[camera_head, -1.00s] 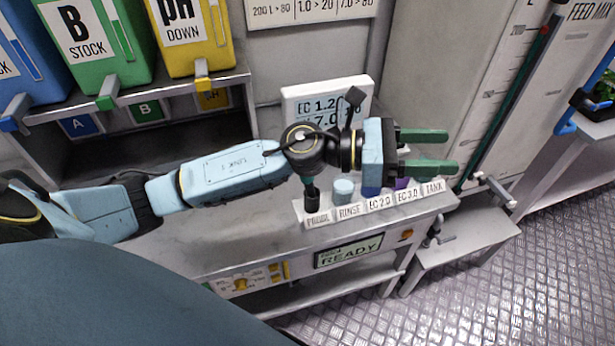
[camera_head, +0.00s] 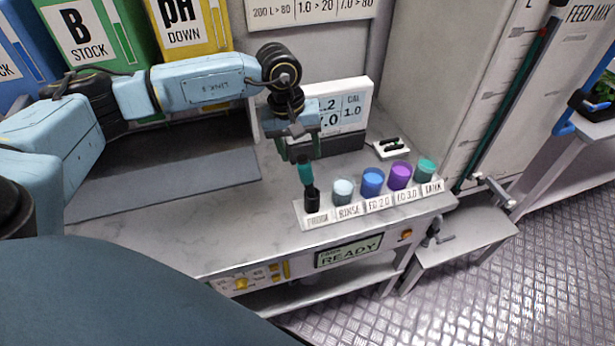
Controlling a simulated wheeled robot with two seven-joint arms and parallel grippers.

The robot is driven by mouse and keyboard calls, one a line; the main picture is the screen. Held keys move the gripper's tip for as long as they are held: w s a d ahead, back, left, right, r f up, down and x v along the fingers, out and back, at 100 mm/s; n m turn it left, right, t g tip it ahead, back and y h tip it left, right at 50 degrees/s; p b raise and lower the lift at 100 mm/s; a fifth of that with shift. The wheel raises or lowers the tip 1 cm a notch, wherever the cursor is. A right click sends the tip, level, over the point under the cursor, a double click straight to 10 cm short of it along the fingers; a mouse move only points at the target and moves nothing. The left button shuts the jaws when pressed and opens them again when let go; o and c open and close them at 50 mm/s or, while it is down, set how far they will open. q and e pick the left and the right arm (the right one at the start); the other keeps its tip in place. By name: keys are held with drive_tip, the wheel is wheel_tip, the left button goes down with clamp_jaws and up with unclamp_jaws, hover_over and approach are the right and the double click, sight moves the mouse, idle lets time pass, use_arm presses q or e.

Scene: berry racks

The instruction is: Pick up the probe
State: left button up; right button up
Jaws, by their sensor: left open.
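The probe (camera_head: 306,173) has a teal handle and stands upright in a black holder (camera_head: 312,201) at the slot labelled PROBE, at the left end of a labelled white strip. My left gripper (camera_head: 300,152) points down just above the probe, with its green fingers apart around or beside the handle's top. I cannot tell whether the fingers touch it. The gripper body hides the top of the probe. My right gripper is out of view.
Right of the probe stand a pale rinse cup (camera_head: 343,191), a blue cup (camera_head: 372,183), a purple cup (camera_head: 399,176) and a teal cup (camera_head: 426,171). A meter display (camera_head: 345,110) stands behind. A small white tray (camera_head: 392,149) lies behind the cups.

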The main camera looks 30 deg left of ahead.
sight(306, 172)
use_arm(q)
drive_tip(key=f, duration=0.3)
drive_tip(key=shift+w+d, duration=0.1)
drive_tip(key=shift+d, duration=0.15)
drive_tip(key=f, duration=0.1)
drive_tip(key=f+p, duration=0.1)
drive_tip(key=f, duration=0.2)
drive_tip(key=shift+w+d, duration=0.25)
drive_tip(key=shift+f+p, duration=0.3)
drive_tip(key=shift+f, duration=0.2)
drive_tip(key=c, duration=1.2)
drive_tip(key=shift+r, duration=0.1)
